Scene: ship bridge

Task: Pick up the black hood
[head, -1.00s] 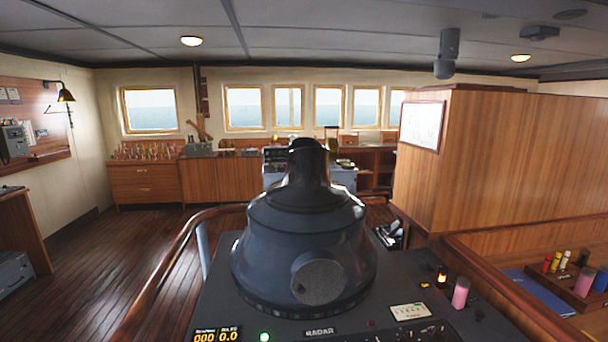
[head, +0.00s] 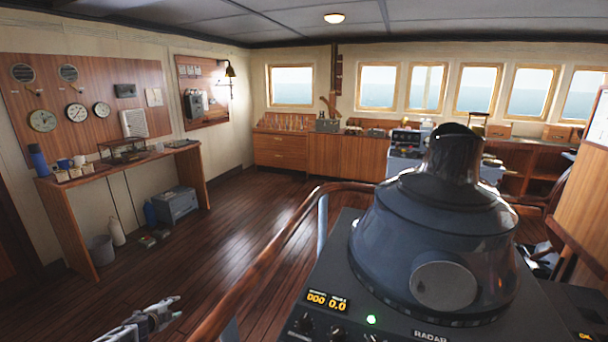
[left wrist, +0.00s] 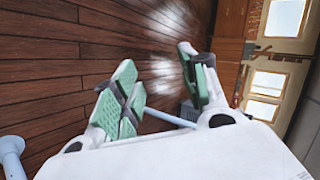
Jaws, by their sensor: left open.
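The black hood (head: 435,240) is a large dark cone with a narrow neck on top and a round grey disc on its near side. It stands upright on the radar console, right of centre in the head view. My left gripper (head: 168,310) is at the bottom left of the head view, well left of the hood and apart from it, beyond the wooden handrail. In the left wrist view my left gripper (left wrist: 158,65) has its green-padded fingers spread with nothing between them; the hood does not show there. My right gripper is not in view.
A curved wooden handrail (head: 270,255) lies between my left gripper and the console (head: 330,270). A wall desk (head: 120,165) with mugs and a flask stands at left. The plank floor (head: 230,210) between desk and rail is largely clear. Cabinets (head: 345,157) line the back wall.

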